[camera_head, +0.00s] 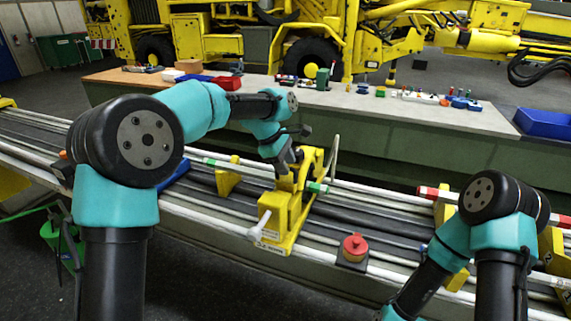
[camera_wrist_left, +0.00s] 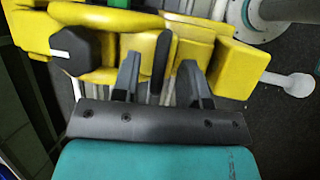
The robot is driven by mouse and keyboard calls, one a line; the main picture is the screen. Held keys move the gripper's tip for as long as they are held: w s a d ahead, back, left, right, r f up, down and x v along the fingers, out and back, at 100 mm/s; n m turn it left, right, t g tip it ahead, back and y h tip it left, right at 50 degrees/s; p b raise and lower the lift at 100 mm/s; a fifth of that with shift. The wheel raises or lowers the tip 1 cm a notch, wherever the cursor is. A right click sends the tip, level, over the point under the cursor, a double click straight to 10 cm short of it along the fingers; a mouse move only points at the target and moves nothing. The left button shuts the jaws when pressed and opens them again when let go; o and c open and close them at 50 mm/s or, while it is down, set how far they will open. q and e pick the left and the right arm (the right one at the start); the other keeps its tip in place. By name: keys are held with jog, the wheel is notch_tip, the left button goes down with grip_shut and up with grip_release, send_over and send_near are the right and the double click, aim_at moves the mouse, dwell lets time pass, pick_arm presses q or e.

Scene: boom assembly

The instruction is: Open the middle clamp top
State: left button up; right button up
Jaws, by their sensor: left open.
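The yellow middle clamp (camera_head: 272,218) stands on the rail, with a white handle low at its front. A green-and-white rod passes by its upper part. My left gripper (camera_head: 290,162) is at the top of this clamp. In the left wrist view the left gripper (camera_wrist_left: 158,85) is open, its two dark fingers apart over the yellow clamp (camera_wrist_left: 188,55). A dark bar (camera_wrist_left: 161,62) shows between the fingers. I cannot tell whether the fingers touch the clamp. My right arm is at the lower right; its gripper is out of view.
A red button on a dark box (camera_head: 353,250) sits right of the clamp. Another yellow clamp part (camera_head: 228,178) stands to the left. A long bench (camera_head: 340,98) with small parts and a blue tray (camera_head: 544,123) lie behind. A yellow machine stands beyond.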

pick_arm(q)
jog(key=shift+c, duration=0.5)
grip_shut()
